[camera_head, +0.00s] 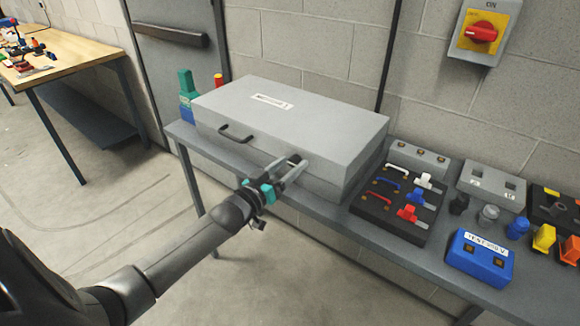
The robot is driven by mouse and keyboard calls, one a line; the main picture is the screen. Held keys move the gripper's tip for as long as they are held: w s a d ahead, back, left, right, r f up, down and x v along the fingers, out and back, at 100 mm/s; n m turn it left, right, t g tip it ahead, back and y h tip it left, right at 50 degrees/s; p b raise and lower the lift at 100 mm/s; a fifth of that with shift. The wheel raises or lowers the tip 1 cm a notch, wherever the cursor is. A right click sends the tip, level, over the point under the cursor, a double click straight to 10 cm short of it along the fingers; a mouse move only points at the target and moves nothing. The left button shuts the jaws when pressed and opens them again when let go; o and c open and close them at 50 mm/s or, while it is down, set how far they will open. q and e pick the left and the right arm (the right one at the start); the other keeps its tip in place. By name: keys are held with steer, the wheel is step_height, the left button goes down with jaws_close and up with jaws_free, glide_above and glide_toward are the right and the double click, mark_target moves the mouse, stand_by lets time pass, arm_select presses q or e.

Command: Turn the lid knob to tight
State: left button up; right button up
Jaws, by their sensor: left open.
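A large grey case (330,125) with a shut lid stands on the grey bench. Its lid has a small white label (272,101), too small to read. A small dark part (293,158), which looks like the lid knob, shows at the case's front side. My left gripper (297,166) reaches in from the lower left. Its fingers are open, with their tips at the front of the case around or beside the dark part. The fingers partly hide it, so I cannot tell whether they touch it or how it is turned. My right gripper is not in view.
A black handle (236,134) sticks out of the case front, left of my gripper. A red rotary switch (481,32) is on the wall.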

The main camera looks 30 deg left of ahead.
arm_select(q)
steer(key=shift+w, duration=0.25)
steer(key=shift+c, duration=0.3)
jaws_close()
